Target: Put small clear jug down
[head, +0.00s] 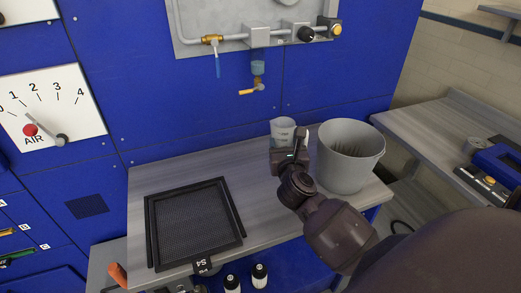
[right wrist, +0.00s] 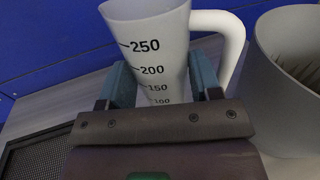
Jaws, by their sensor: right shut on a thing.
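The small clear jug (head: 283,128) is at the back of the grey bench, left of the grey bucket, partly hidden by my right gripper. In the right wrist view the jug (right wrist: 150,50) looks translucent, with black marks from 100 to 250 and a white handle (right wrist: 228,35) on the right. My right gripper (head: 288,145) is shut on the jug, with its two fingers on either side of it in the right wrist view (right wrist: 165,85). The jug's base is hidden, so I cannot tell whether it touches the bench. My left gripper is not in view.
The grey bucket (head: 348,160) stands close to the right of the jug. A black-framed mesh screen (head: 193,222) lies on the left of the bench (head: 262,205). The blue panel with a small tap (head: 258,87) rises behind. Bare bench lies between screen and gripper.

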